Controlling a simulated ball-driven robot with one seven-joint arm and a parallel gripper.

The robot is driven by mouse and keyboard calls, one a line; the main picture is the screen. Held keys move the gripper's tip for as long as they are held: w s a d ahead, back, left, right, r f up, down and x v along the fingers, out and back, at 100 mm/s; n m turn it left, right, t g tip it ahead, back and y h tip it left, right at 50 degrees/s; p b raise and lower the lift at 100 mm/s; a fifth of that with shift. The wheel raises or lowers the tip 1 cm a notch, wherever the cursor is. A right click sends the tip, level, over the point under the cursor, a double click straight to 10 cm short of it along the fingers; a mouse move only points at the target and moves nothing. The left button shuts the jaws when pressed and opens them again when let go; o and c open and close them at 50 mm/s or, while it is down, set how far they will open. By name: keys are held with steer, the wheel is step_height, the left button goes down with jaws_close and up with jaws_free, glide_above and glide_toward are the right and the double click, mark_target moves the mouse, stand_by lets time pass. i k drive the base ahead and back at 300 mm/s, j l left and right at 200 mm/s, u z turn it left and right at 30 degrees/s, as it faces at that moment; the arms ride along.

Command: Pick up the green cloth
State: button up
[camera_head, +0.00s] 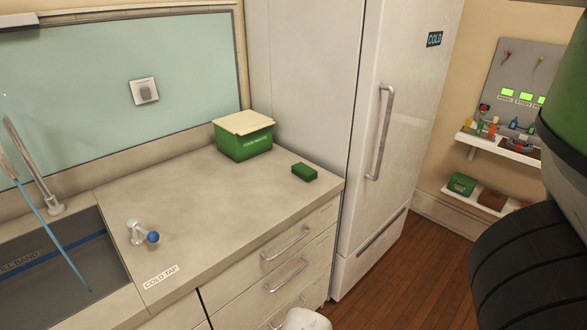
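A small green folded block that looks like the green cloth (304,172) lies flat on the beige counter (205,215), near its back right corner by the tall fridge. It is uncovered and nothing touches it from above. My gripper does not show in the camera view, so its place relative to the cloth cannot be told.
A green bin (245,145) with a cream lid stands left of the cloth. A tap with a blue knob (152,237) and a sink (45,265) are at left. The tall white fridge (405,110) borders the counter's right. The middle counter is clear.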

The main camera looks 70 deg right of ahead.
mark_target(303, 171)
steer(key=k+l+z, duration=0.1)
steer(key=z, duration=1.25)
